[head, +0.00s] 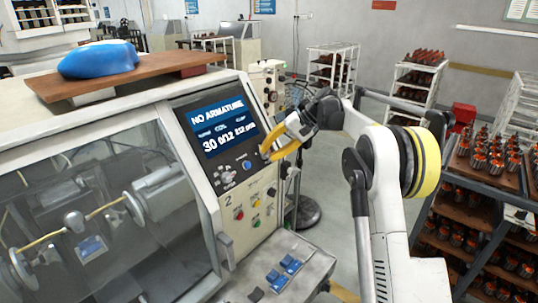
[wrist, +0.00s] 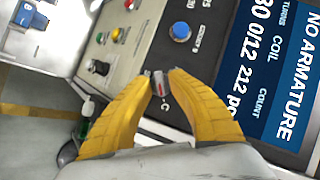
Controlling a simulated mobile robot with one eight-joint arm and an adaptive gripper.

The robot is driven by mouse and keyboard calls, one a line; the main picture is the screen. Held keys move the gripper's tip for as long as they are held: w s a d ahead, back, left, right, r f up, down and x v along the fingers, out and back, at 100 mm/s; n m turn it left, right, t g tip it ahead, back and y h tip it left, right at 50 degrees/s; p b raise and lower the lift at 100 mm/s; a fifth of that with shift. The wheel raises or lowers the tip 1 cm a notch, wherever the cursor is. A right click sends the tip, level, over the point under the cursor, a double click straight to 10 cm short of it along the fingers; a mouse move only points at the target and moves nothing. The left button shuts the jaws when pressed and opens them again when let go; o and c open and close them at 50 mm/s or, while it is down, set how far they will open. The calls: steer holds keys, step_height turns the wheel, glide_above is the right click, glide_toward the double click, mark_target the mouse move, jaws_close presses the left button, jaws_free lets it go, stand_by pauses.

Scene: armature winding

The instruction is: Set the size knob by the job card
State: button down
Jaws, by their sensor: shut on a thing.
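My gripper (head: 266,154) is at the control panel of the winding machine, just right of the blue button (head: 246,165). In the wrist view its two yellow fingers (wrist: 162,82) are closed on a small grey knob (wrist: 161,84) with a red mark. A letter C is printed beside the knob; other marks around it are hidden or unclear. In the head view the fingers hide this knob. The screen (head: 216,125) reads NO ARMATURE, with 30, 0/12 and 212 pcs below. I cannot make out a job card.
Another knob (head: 225,177) sits left of the blue button. Red, green and yellow controls lie below. A blue bundle (head: 98,60) rests on a board on the machine's top. A rack of armatures (head: 478,190) stands at right, with open floor between.

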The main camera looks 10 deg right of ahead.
stand_by(0.3)
steer(key=c, duration=1.5)
jaws_free()
steer(key=shift+a, duration=0.1)
steer(key=v, duration=1.2)
